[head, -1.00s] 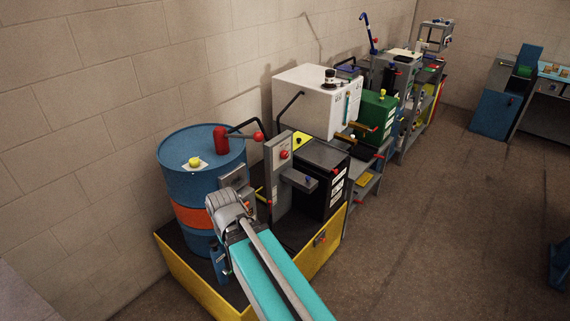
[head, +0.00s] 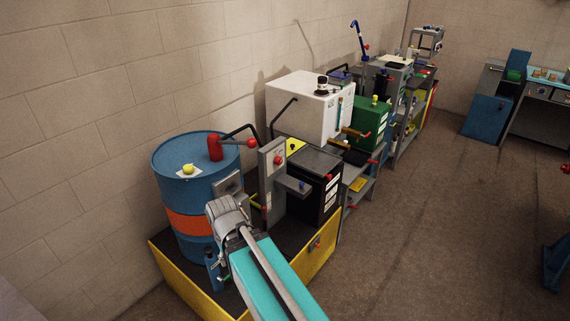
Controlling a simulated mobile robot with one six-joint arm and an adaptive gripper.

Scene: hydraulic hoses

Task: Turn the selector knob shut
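I cannot tell for sure which control is the selector knob. A small dark knob sits on a yellow plate (head: 296,145) in front of the white cabinet. A red knob (head: 278,160) is on the grey upright panel (head: 268,185), and a yellow knob (head: 188,169) is on top of the blue drum (head: 180,200). My gripper (head: 226,211) is at the end of my teal arm, in front of the drum and left of the grey panel in the picture. Its fingers are hidden or too small to make out, so its opening does not show.
A yellow-walled tray (head: 190,285) surrounds the drum and the black box (head: 312,185). A white cabinet (head: 305,103), a green box (head: 370,125) and grey shelves stand behind along the wall. Black hoses arch near the drum. The floor (head: 430,230) at right is open.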

